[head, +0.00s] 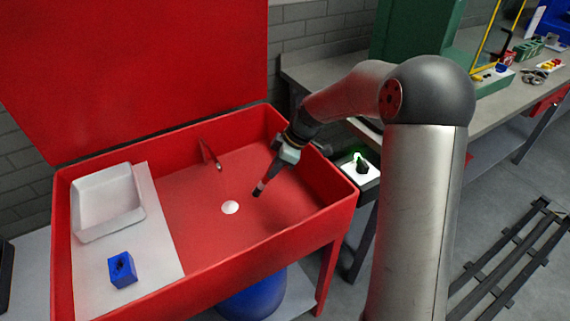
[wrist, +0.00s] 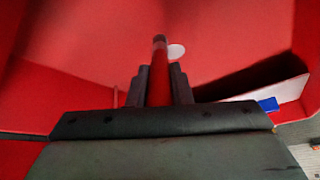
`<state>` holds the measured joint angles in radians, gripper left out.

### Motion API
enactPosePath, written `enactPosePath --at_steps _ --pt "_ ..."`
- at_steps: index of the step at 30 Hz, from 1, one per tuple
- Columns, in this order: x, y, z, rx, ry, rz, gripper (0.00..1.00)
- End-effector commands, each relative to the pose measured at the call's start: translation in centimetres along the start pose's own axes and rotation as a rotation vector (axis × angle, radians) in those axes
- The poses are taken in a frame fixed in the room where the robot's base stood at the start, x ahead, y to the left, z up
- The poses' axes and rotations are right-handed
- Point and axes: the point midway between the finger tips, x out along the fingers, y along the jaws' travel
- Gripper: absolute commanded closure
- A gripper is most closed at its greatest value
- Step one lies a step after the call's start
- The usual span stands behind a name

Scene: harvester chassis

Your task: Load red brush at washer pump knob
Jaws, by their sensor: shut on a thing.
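My gripper (head: 269,178) hangs over the right half of the red washer basin (head: 262,232), pointing down. In the wrist view my gripper (wrist: 160,72) is shut on the red brush (wrist: 160,88), a slim red rod with a dark tip that sticks out past the fingers. In the head view the brush is small and hard to tell from the fingers. The tip appears to be above the basin floor, to the right of the white drain (head: 230,207). I cannot make out the washer pump knob with certainty.
A thin red spout (head: 210,154) stands at the basin's back. A white tray (head: 107,204) and a blue block with a hole (head: 122,270) sit on the white shelf (head: 160,235) at left. The raised red lid (head: 130,70) stands behind. A grey workbench (head: 330,78) lies beyond, at right.

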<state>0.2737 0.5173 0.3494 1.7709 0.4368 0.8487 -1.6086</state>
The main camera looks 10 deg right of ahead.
Motion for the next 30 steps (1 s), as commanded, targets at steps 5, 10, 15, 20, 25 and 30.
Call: enactPosePath --at_steps 5,10,15,20,25,30 --pt "1.2 -0.2 -1.5 -0.001 0.0 -0.003 1.0" --pt "2.2 -0.3 -2.8 -0.001 0.0 -0.002 1.0" --pt "3.4 -0.4 -4.1 0.0 0.0 -0.001 1.0" --pt "4.6 -0.5 -5.2 -0.001 0.0 -0.001 1.0" --pt "5.4 -0.6 -6.2 0.0 0.001 -0.001 1.0" --pt "5.8 -0.7 -6.7 0.0 0.0 0.0 1.0"
